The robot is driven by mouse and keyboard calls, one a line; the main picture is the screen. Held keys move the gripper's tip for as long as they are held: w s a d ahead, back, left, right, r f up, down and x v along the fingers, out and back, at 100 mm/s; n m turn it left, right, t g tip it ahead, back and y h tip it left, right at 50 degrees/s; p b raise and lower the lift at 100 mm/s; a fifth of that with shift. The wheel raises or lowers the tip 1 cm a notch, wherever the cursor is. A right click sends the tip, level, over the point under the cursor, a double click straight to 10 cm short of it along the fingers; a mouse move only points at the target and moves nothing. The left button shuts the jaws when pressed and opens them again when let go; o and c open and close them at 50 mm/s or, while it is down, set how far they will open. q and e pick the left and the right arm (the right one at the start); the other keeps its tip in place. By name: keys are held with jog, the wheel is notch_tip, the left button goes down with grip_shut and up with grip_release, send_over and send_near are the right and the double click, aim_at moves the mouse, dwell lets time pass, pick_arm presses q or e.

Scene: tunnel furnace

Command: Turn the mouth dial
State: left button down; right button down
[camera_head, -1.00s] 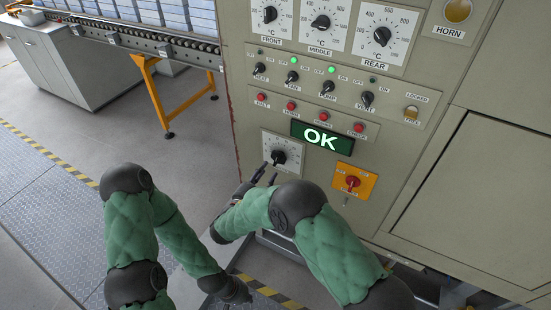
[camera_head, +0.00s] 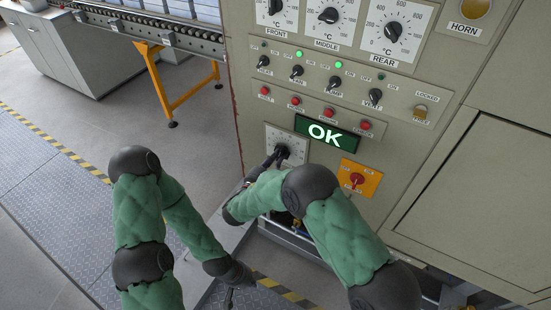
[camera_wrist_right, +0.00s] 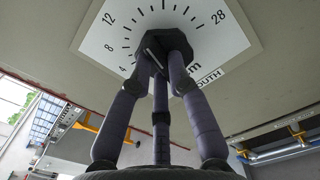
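The mouth dial is a black knob (camera_head: 283,151) on a white scale plate (camera_head: 301,146), low on the grey-green panel. In the right wrist view the knob (camera_wrist_right: 167,42) is a dark many-sided body, with scale numbers and part of the word MOUTH around it. My right gripper (camera_head: 275,158) is at the dial. In the right wrist view its fingers (camera_wrist_right: 165,66) draw together at the knob from both sides and appear shut on it. The fingertips hide part of the knob and its pointer. My left gripper (camera_head: 233,291) hangs low, away from the panel; its fingers are too unclear to judge.
A green OK display (camera_head: 326,132) and an orange plate with a red switch (camera_head: 359,179) are close to the dial's right. Red buttons and black switches run above. A conveyor (camera_head: 165,30) with an orange leg stands at left. Open floor lies left of the panel.

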jog(key=shift+n, duration=0.3)
jog(key=shift+n+p, duration=0.85)
jog(key=shift+n, duration=1.65)
jog(key=c, duration=1.2)
grip_release()
jog(key=shift+f, duration=0.1)
notch_tip(320, 180, up, 10)
jog(key=shift+r, duration=0.1)
